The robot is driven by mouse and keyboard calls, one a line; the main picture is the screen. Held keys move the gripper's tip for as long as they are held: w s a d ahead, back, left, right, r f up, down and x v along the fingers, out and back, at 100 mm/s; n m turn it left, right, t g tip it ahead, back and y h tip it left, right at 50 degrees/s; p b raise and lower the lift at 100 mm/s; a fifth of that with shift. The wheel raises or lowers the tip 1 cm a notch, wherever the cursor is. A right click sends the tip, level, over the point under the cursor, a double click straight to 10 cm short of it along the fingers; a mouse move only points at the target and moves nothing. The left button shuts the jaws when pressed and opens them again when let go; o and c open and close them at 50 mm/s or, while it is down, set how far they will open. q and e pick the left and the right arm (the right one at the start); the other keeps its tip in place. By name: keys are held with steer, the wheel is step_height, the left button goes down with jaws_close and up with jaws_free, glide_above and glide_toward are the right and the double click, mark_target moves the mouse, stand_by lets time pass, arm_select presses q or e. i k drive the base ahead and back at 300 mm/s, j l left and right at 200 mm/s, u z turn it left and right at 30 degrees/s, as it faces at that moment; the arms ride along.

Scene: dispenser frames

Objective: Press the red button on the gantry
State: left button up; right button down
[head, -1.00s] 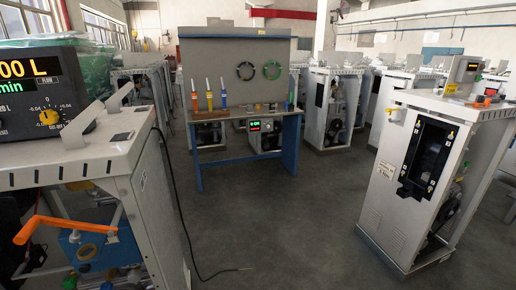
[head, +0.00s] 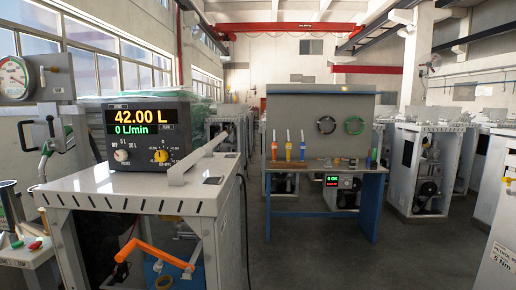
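No red button on a gantry can be made out in the head view. A red overhead beam (head: 290,28) runs across the top of the hall, far back. A small red piece (head: 35,245) lies on the white table at the left edge; I cannot tell whether it is a button. Neither of my grippers is in view.
A white dispenser frame (head: 130,190) with a display box (head: 140,135) reading 42.00 L stands near left. A blue workbench (head: 318,172) with coloured tools stands ahead. More white frames (head: 425,165) line the right. Grey floor (head: 410,255) is clear between. A black cable (head: 246,225) hangs down.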

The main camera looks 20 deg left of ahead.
mark_target(34, 245)
steer(key=u, duration=2.35)
